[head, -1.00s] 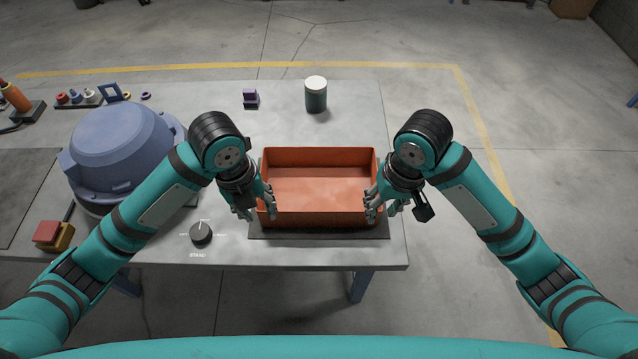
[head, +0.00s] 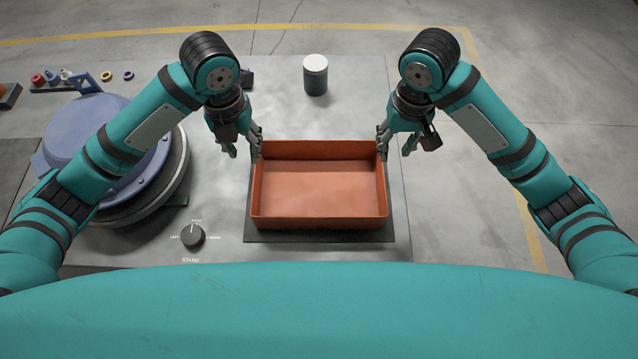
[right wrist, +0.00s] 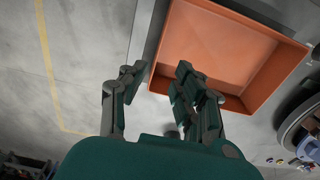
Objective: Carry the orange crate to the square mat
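The orange crate (head: 318,222) is an open, empty rectangular box. It sits on a dark flat mat (head: 320,236) on the grey table. Another dark flat panel (head: 14,170) lies at the left edge; I cannot tell which one is the square mat. My left gripper (head: 244,148) is open at the crate's back left corner. My right gripper (head: 396,146) is open at the back right corner. In the right wrist view its fingers (right wrist: 156,78) are spread, one outside the crate's side wall and one over the crate; contact is unclear.
A blue domed device (head: 95,130) stands on the left of the table, partly behind my left arm. A knob (head: 193,236) marked STAND is left of the crate. A dark jar with a white lid (head: 315,75) stands behind the crate. Floor is open to the right.

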